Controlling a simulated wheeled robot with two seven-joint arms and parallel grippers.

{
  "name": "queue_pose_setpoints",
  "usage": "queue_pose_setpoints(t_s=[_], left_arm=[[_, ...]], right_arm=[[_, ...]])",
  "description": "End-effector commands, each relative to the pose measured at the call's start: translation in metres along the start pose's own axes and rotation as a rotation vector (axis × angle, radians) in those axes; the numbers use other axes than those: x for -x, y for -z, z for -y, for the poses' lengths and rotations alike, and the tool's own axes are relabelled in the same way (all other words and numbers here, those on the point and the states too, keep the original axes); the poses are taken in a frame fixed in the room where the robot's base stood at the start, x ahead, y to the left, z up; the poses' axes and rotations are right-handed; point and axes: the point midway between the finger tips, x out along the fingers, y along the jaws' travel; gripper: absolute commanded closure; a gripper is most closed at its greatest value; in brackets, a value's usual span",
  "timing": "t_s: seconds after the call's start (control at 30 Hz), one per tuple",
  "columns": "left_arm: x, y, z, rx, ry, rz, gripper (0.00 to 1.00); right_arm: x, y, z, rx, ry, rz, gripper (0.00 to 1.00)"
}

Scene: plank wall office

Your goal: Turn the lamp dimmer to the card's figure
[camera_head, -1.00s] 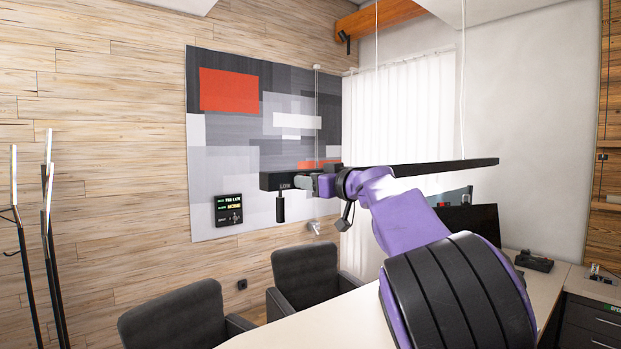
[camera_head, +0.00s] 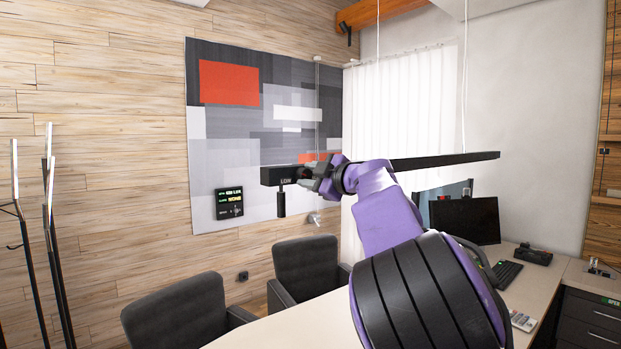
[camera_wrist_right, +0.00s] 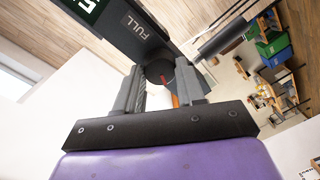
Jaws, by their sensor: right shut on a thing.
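A long black lamp bar (camera_head: 445,161) hangs on thin cables above the desk. At its left end is a black box (camera_head: 272,176) with a small label that seems to read LOW; a dark stub hangs below it. In the right wrist view the box (camera_wrist_right: 112,32) carries the word FULL and part of a green display. My right gripper (camera_head: 314,180) is at the box, shut on a dark round dimmer knob (camera_wrist_right: 160,71) between its fingers. A black panel (camera_head: 229,203) on the wall shows green and yellow text too small to read. My left gripper is out of view.
Two dark chairs (camera_head: 305,268) stand before the pale desk (camera_head: 290,328). A coat stand (camera_head: 52,230) is at the left.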

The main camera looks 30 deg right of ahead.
Motion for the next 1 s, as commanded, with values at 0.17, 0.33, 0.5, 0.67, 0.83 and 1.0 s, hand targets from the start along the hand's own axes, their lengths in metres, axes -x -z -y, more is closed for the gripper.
queue_pose_setpoints(t_s=[0.17, 0.33, 0.5, 0.67, 0.83, 1.0], left_arm=[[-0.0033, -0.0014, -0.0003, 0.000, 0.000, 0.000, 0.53], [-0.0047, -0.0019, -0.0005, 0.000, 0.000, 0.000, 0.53], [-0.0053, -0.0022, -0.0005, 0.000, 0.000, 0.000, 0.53], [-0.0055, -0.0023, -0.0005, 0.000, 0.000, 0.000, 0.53], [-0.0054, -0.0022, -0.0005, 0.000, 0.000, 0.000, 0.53], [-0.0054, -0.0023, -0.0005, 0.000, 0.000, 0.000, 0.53]], right_arm=[[-0.0004, -0.0006, 0.0019, 0.104, 0.001, 0.006, 0.92], [-0.0006, -0.0002, 0.0019, 0.171, 0.001, 0.009, 0.92], [-0.0007, -0.0001, 0.0020, 0.206, 0.001, 0.011, 0.92], [-0.0007, 0.0000, 0.0019, 0.217, 0.001, 0.011, 0.92], [-0.0007, 0.0000, 0.0019, 0.218, 0.001, 0.011, 0.92], [-0.0007, -0.0001, 0.0019, 0.217, 0.001, 0.011, 0.55]])
